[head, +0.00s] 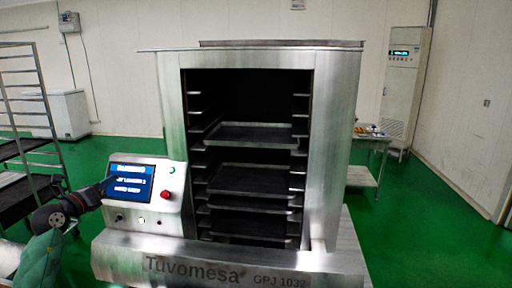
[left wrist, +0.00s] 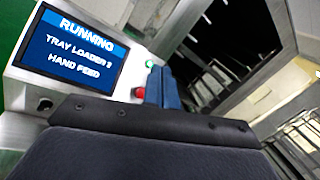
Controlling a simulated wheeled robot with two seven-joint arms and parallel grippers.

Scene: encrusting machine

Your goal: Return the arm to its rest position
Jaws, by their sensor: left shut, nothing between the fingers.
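My left gripper (head: 108,182) comes in from the lower left, shut and empty, with its tips at the left edge of the control panel's screen (head: 132,182). I cannot tell whether they touch it. In the left wrist view its blue fingertips (left wrist: 162,88) are together beside the red button (left wrist: 139,92), and the lit blue screen (left wrist: 70,48) reads "RUNNING" and "HAND FEED". The panel also has a green button (head: 171,170). My right gripper is not in view.
The steel machine (head: 338,150) stands in the middle, its open front showing several dark trays (head: 250,179) on racks. A wheeled rack (head: 44,105) is at the left. A small table (head: 372,140) stands behind at the right. Green floor (head: 430,235) is clear at the right.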

